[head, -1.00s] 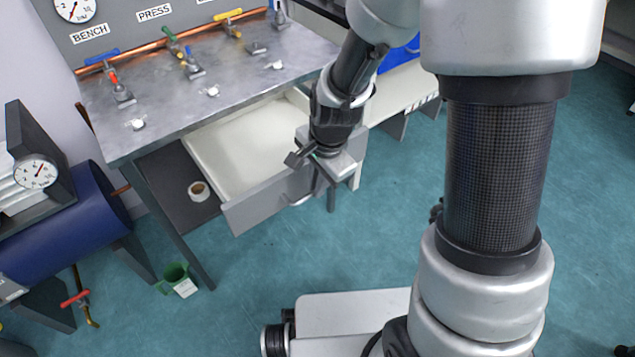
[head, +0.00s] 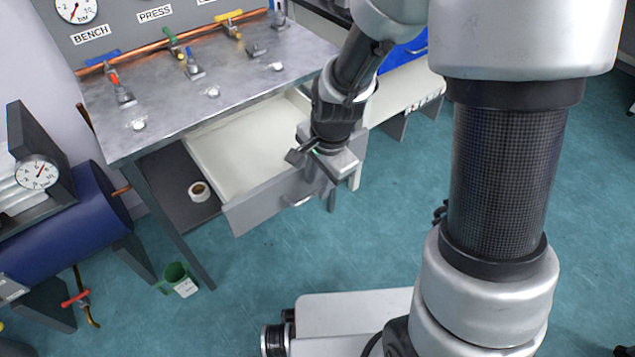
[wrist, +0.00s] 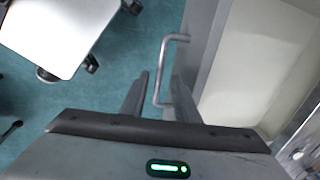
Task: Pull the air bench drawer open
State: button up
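The air bench drawer (head: 243,150) is pulled well out from under the metal bench top, and its pale, empty inside shows. Its grey front (head: 262,203) faces the floor side and carries a bar handle (head: 300,201). My gripper (head: 318,168) is at the right part of the drawer front, just above the handle. In the wrist view, the two fingers of my gripper (wrist: 160,98) are apart, with the handle (wrist: 163,70) showing between their lines. The handle looks free of the fingers; whether either one touches it, I cannot tell.
The bench top (head: 215,95) carries several small valves. A roll of tape (head: 199,191) lies on the shelf below. A green cup (head: 177,279) stands on the floor by the bench leg. A blue tank (head: 75,215) is at left. Floor before the drawer is clear.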

notch_tip(320, 180, up, 16)
jog(key=s+d+p, duration=0.1)
jog(key=s+p, duration=0.1)
jog(key=p, duration=0.2)
jog(key=shift+s+d, duration=0.25)
jog(key=shift+d, duration=0.1)
jog(key=shift+f, duration=0.1)
jog(key=s+d+r+n+t+h, duration=0.1)
jog(key=s+d+r+n+t, duration=0.3)
jog(key=s+d+r+n, duration=0.65)
notch_tip(320, 180, up, 19)
jog(key=s+a+p, duration=0.1)
jog(key=p, duration=1.6)
jog(key=shift+a+p, duration=0.3)
jog(key=shift+a+n, duration=0.1)
jog(key=shift+n, duration=0.15)
